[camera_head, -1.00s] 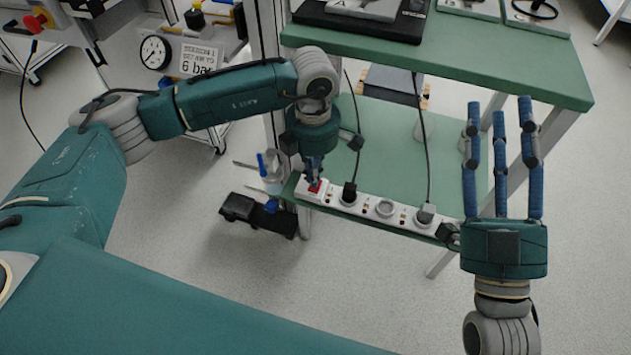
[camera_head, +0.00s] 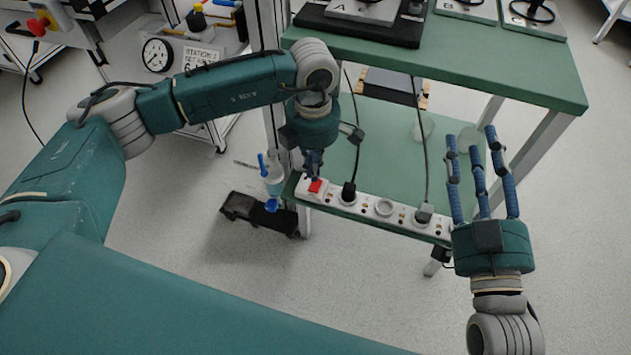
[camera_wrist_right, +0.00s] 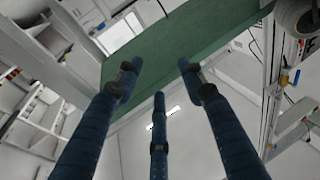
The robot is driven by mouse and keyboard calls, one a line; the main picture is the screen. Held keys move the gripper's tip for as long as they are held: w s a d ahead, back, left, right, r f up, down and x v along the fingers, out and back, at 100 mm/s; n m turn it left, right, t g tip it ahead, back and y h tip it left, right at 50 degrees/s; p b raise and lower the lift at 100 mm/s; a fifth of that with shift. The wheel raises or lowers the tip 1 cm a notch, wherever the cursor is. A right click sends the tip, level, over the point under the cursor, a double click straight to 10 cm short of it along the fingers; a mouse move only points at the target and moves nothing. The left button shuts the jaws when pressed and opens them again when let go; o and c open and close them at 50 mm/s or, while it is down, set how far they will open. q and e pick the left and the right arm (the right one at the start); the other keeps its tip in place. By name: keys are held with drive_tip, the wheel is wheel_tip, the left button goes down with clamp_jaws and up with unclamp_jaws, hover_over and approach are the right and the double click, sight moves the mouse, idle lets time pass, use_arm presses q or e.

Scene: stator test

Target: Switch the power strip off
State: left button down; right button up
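The white power strip (camera_head: 365,206) lies along the front edge of the green lower shelf in the head view. Its red switch (camera_head: 315,186) is at the left end. Two black-cabled plugs sit in it, a black plug (camera_head: 348,192) and a grey plug (camera_head: 424,213). My left gripper (camera_head: 313,174) points down just above the switch, its fingers close together; I cannot tell whether they touch it. My right gripper (camera_head: 481,140) is at the strip's right end, fingers pointing up, spread and empty. The right wrist view shows its three blue fingers (camera_wrist_right: 155,95) apart with nothing between them.
The green upper tabletop (camera_head: 490,75) stands above the shelf (camera_head: 385,140). A black device (camera_head: 250,212) lies on the floor left of the shelf, near a bottle with a blue nozzle (camera_head: 270,172). A gauge cart (camera_head: 158,55) stands at the back left.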

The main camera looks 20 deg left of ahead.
use_arm(q)
drive_tip(key=shift+r+p, duration=0.3)
drive_tip(key=shift+r, duration=0.25)
drive_tip(key=shift+r+p, duration=0.3)
drive_tip(key=shift+r, duration=0.2)
use_arm(e)
wheel_tip(320, 180, down, 7)
drive_tip(key=d+g+h, duration=0.1)
drive_tip(key=g, duration=0.2)
drive_tip(key=shift+s+f, duration=0.15)
